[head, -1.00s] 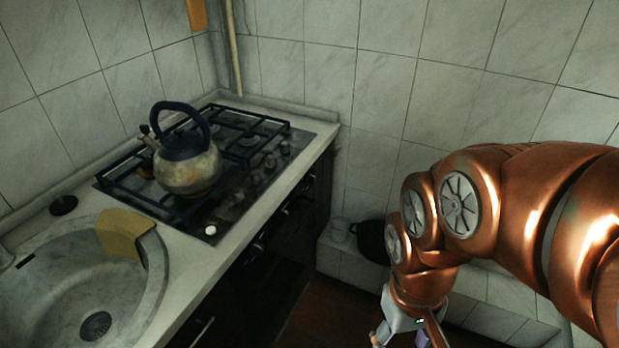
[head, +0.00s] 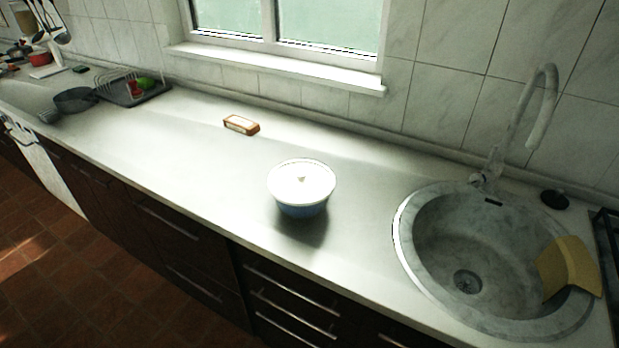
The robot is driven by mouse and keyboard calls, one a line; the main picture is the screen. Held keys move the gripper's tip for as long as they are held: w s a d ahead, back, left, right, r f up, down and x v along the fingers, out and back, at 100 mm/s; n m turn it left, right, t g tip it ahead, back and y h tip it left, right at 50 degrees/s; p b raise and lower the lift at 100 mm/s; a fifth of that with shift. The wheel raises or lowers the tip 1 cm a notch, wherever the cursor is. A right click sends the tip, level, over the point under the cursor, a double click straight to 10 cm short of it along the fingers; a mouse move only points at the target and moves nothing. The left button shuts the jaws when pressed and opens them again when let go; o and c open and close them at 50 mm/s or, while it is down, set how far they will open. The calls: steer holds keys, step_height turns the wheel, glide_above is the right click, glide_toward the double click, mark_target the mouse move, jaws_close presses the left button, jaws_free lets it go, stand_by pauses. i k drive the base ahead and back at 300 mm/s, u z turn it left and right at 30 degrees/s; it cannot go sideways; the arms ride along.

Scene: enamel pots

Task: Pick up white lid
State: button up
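The white lid (head: 302,177) lies on top of a blue pot (head: 302,208) on the countertop, left of the sink. The lid looks level and covers the pot's opening, with a small mark or knob near its middle. My gripper is not in view in the head view now.
A round sink (head: 440,240) with a tap (head: 530,120) and a yellow cloth (head: 568,268) is on the right. A brown-edged box (head: 241,124) lies behind the pot. A dark pan (head: 75,100) and dish rack (head: 135,88) stand far left. Counter around the pot is clear.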

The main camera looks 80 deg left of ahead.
mark_target(299, 183)
steer(key=u, duration=4.05)
steer(key=i, duration=1.1)
steer(key=z, duration=1.05)
